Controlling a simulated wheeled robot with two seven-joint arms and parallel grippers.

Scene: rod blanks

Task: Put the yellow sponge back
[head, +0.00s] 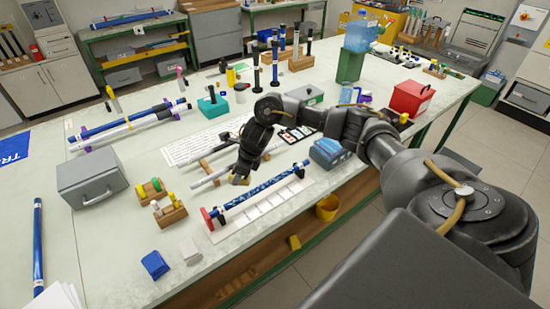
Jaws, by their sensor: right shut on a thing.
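My right gripper (240,178) points down over the middle of the table. A small tan-yellow piece, which looks like the yellow sponge (236,182), shows at its fingertips, and the jaws are shut on it. The fingers hide most of it, and I cannot tell whether it touches the table. It is just behind the blue patterned rod and close to the pale rods on wooden supports. My left gripper is not in view.
The blue patterned rod (262,189) lies over a white marked strip. A blue block (155,264) and a white block (190,250) lie near the front edge. A grey metal box (92,183) stands at left.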

